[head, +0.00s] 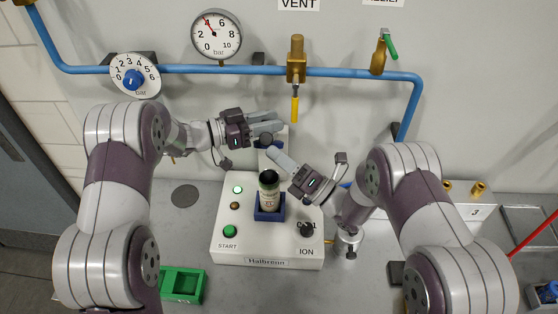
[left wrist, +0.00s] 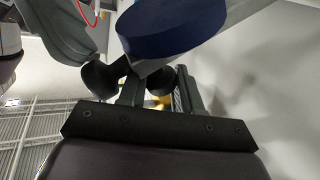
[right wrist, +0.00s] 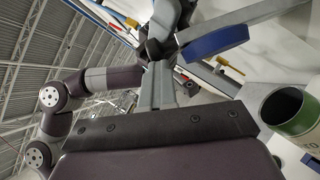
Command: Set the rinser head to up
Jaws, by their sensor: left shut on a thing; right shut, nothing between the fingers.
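The rinser head is a blue, round-ended piece on a pale arm at the back of the white machine. It is partly hidden by my grippers in the head view (head: 264,159), and shows large in the left wrist view (left wrist: 175,28) and in the right wrist view (right wrist: 215,42). My left gripper (head: 279,122) is at the back column, shut on a dark part with round ends beside the blue piece (left wrist: 100,80), which seems to belong to the rinser head. My right gripper (head: 276,155) is shut and empty, close below it.
A yellow-handled valve (head: 295,105) hangs above. A green tray (head: 181,284) lies at front left.

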